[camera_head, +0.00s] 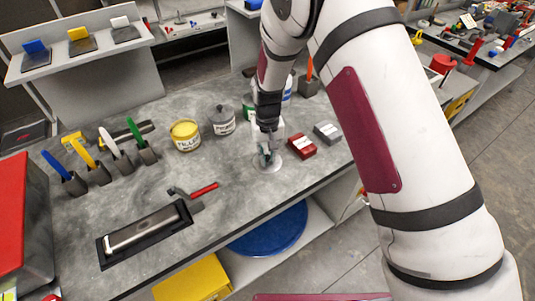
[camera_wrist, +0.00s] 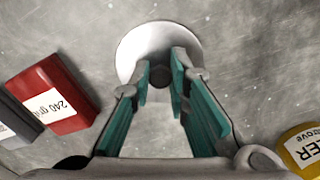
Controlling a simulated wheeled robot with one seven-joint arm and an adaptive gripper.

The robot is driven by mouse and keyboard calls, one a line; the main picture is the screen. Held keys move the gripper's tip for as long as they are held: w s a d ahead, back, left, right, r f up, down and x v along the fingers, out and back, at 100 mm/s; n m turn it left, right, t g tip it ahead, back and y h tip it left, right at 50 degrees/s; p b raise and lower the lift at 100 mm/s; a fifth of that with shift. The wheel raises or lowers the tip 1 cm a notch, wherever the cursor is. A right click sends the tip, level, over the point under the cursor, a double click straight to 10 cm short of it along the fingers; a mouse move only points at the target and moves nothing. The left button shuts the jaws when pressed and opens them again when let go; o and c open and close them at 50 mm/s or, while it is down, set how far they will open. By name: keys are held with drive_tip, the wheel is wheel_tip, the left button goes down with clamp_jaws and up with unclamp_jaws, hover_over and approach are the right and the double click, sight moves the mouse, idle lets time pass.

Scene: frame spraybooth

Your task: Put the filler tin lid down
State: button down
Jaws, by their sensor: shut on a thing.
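The filler tin lid (camera_wrist: 150,42) is a pale round disc with a small dark knob, seen in the wrist view. My gripper (camera_wrist: 161,76) is shut on the knob, with one teal-padded finger on each side. In the head view the lid (camera_head: 272,166) is low over the grey worktop, under my gripper (camera_head: 265,158), which partly hides it. I cannot tell whether the lid touches the worktop. The yellow-topped filler tin (camera_head: 186,136) stands to the left of my gripper, and its edge shows at lower right in the wrist view (camera_wrist: 303,152).
A red block (camera_head: 301,146) and a grey block (camera_head: 327,132) lie just right of the lid. A grey lidded tin (camera_head: 222,121) stands behind left. A red-handled tool (camera_head: 201,189) and a sander-like tool (camera_head: 146,228) lie front left. Bare worktop (camera_head: 250,187) shows in front of the lid.

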drive_tip(key=c, duration=1.5)
unclamp_jaws()
drive_tip(key=shift+c, duration=0.2)
wheel_tip(320, 180, up, 12)
drive_tip(key=b, duration=0.1)
drive_tip(key=shift+r, duration=0.15)
wheel_tip(320, 180, up, 9)
drive_tip(key=t, duration=0.1)
hover_over(268, 157)
drive_tip(key=s+d, duration=0.3)
drive_tip(key=d, duration=0.2)
drive_tip(key=s+d+r+m+t+y, duration=0.1)
drive_tip(key=s+d+r, duration=0.45)
drive_tip(key=r, duration=0.25)
drive_tip(key=s+d+r+t, duration=0.1)
drive_tip(key=s+d, duration=0.3)
drive_tip(key=s, duration=0.5)
drive_tip(key=s+d+r+m+t+h, duration=0.1)
drive_tip(key=s+d+r, duration=0.3)
drive_tip(key=s, duration=0.4)
drive_tip(key=shift+s+d+t, duration=0.4)
drive_tip(key=shift+d+t, duration=0.25)
drive_tip(key=shift+t, duration=0.15)
